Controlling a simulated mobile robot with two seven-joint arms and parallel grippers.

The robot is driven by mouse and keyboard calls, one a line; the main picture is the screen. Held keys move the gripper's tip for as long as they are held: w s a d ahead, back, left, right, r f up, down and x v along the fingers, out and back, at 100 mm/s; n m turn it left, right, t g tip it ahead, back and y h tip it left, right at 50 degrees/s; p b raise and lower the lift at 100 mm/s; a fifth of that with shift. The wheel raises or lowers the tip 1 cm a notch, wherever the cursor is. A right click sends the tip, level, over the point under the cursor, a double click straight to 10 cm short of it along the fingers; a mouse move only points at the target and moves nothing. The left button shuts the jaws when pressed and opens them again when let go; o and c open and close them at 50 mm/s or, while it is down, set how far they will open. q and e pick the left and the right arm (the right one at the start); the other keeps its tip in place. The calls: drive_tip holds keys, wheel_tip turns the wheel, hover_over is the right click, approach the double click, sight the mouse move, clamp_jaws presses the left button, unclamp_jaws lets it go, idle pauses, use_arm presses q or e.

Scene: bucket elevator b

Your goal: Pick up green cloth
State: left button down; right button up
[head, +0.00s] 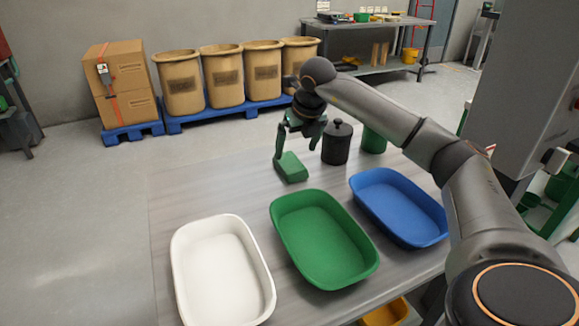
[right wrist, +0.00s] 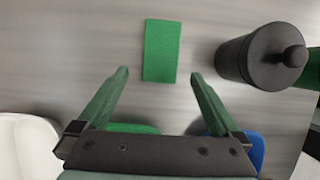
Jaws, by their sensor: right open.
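The green cloth (head: 291,168), a small folded rectangular block, lies on the grey table near its far edge, behind the green tray. It also shows in the right wrist view (right wrist: 161,50), upright in the picture between and ahead of the fingertips. My right gripper (head: 297,150) is open and empty, above the cloth and apart from it as far as I can tell. In the right wrist view its two green fingers (right wrist: 159,74) are spread wider than the cloth. My left gripper is not in view.
A black lidded jar (head: 336,145) stands close right of the cloth, with a green container (head: 373,140) beyond it. White (head: 180,262), green (head: 279,224) and blue (head: 362,190) trays stand in front. The table left of the cloth is clear.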

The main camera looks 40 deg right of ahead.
sight(293, 165)
drive_tip(key=x, duration=0.6)
drive_tip(key=shift+d+f, duration=0.1)
drive_tip(key=shift+f, duration=0.35)
drive_tip(key=shift+s, duration=0.1)
drive_tip(key=c, duration=1.2)
